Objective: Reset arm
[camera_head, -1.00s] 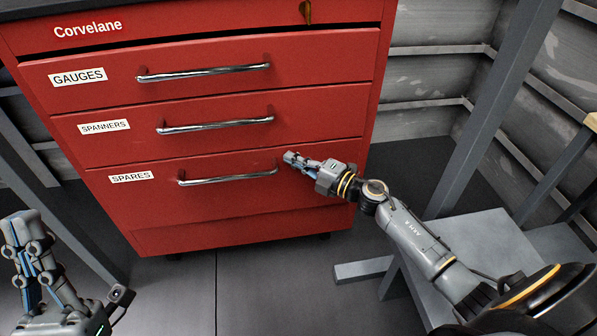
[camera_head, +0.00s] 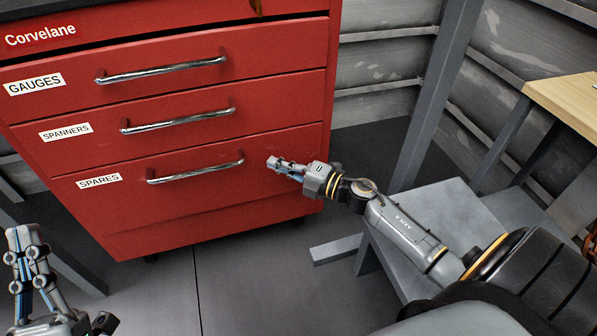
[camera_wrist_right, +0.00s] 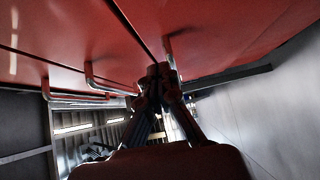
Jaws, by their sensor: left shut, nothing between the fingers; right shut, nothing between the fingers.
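My right gripper (camera_head: 274,163) is shut and empty in the head view. It is just right of the handle of the SPARES drawer (camera_head: 195,171), in front of the red cabinet, and I cannot tell whether it touches the front. In the right wrist view its fingertips (camera_wrist_right: 160,72) meet close by the red drawer fronts and the metal handles. My left gripper (camera_head: 24,232) is shut and empty at the lower left of the head view, pointing up, apart from the cabinet.
The red cabinet (camera_head: 225,211) also has a SPANNERS drawer (camera_head: 180,122) and a GAUGES drawer (camera_head: 165,71); all three look closed. A grey frame post (camera_head: 433,100) and a wooden-topped table (camera_head: 570,98) stand to the right. Dark floor (camera_head: 260,290) is clear in front.

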